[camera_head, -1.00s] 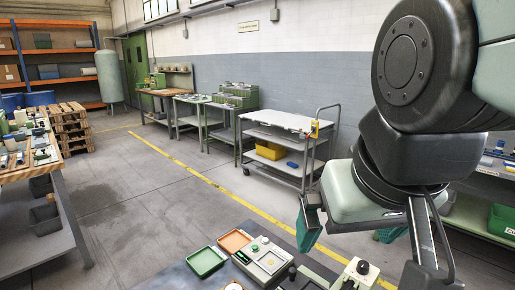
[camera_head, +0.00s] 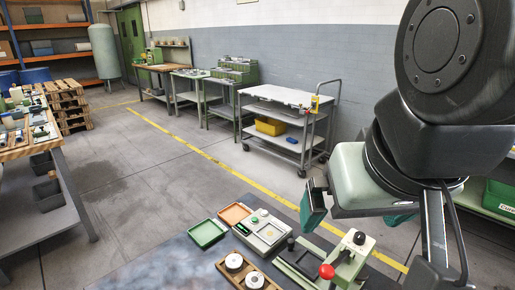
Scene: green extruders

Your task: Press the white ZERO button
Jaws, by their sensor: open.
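A pale grey bench device (camera_head: 265,233), which looks like a scale, stands on the dark bench at the bottom centre. It has a dark green display (camera_head: 243,229), a small green knob or button and a small white round part (camera_head: 264,212) near its back edge. No lettering is readable, so I cannot tell which part is the ZERO button. My gripper (camera_head: 352,213) is open, with its teal fingers wide apart. It is right of the device and apart from it in the picture. The arm hides part of the right side.
A green tray (camera_head: 206,233) and an orange tray (camera_head: 235,213) lie left of the device. A green press with a red knob (camera_head: 327,271) stands to the right, below my gripper. The bench's left part is clear.

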